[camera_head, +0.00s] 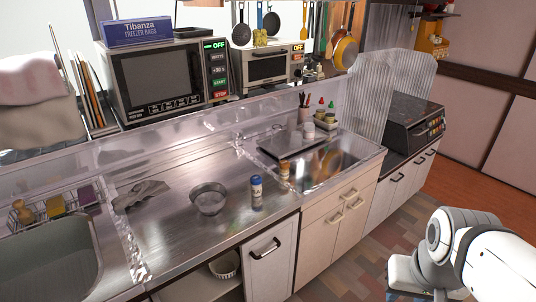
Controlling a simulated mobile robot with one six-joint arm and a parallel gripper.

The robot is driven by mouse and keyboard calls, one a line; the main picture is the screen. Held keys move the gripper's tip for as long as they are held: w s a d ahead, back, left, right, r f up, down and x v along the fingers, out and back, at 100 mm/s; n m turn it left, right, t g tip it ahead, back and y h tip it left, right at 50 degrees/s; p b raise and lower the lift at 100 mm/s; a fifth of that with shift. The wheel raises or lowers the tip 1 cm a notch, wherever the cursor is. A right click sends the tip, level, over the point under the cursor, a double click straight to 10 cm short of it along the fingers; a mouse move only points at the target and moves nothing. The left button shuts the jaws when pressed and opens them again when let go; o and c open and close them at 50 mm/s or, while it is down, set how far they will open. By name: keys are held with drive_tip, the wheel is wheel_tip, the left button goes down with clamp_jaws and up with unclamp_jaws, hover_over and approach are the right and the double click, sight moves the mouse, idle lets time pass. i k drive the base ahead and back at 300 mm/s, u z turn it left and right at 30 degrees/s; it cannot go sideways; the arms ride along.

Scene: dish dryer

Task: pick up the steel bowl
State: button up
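The steel bowl (209,199) stands upright on the metal counter, left of the picture's centre. It looks empty. A small bottle with a blue cap (256,192) stands close to its right, apart from it. My arm shows at the lower right, white and grey, well away from the bowl and in front of the counter. My gripper's fingers cannot be made out.
A grey cloth (141,194) lies left of the bowl. The sink (45,262) is at the lower left. A microwave (165,78) and a toaster oven (268,68) stand on the shelf behind. A tray (299,142) lies at the back right. The counter just behind the bowl is clear.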

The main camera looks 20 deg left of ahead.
sight(208, 198)
drive_tip(key=u, duration=0.5)
drive_tip(key=i, duration=1.3)
drive_tip(key=u, duration=0.8)
